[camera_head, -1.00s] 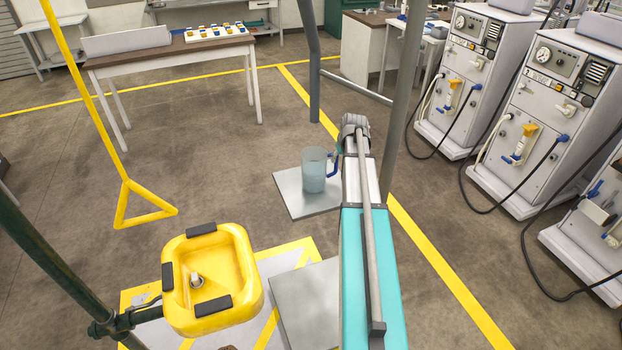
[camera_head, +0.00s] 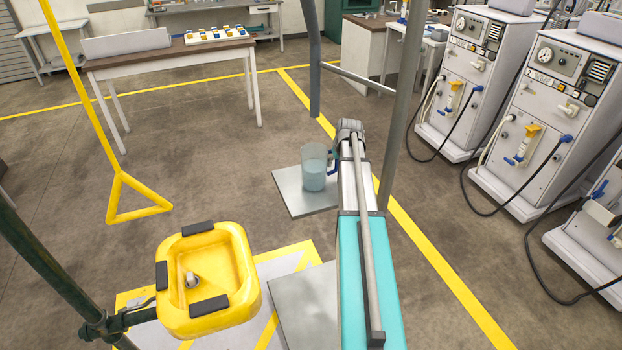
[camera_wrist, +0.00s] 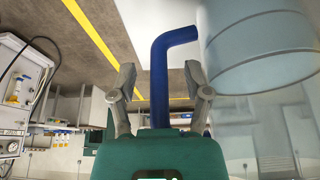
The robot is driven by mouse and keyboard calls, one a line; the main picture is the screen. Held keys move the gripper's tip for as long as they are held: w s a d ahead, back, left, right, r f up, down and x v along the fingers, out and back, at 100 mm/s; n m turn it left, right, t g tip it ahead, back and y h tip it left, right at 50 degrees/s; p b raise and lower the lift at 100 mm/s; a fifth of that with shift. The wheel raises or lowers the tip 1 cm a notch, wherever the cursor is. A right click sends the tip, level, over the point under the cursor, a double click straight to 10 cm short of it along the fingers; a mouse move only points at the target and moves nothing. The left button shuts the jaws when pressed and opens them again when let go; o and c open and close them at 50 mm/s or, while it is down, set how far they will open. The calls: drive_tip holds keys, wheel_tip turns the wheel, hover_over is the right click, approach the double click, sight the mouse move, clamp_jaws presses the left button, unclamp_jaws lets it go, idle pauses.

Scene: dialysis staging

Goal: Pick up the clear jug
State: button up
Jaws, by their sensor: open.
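The clear jug (camera_head: 314,170) stands upright on a grey square plate (camera_head: 290,196), in the middle of the head view. It is see-through with a bluish lower part. Its blue handle (camera_head: 332,160) is on its right, partly hidden by my arm. In the wrist view the jug's clear body (camera_wrist: 262,55) fills the upper right, and the blue handle (camera_wrist: 160,85) runs between my fingers. My gripper (camera_wrist: 160,73) is open, with one finger on each side of the handle and visible gaps to it. In the head view the fingers are hidden behind my arm.
A yellow basin (camera_head: 243,275) and a hanging yellow triangle handle (camera_head: 140,214) are at the left. Grey posts (camera_head: 400,110) stand close to the arm. White dialysis machines (camera_head: 555,105) with hanging hoses line the right. A table (camera_head: 170,58) stands at back left.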

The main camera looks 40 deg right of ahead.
idle(0.6)
clamp_jaws()
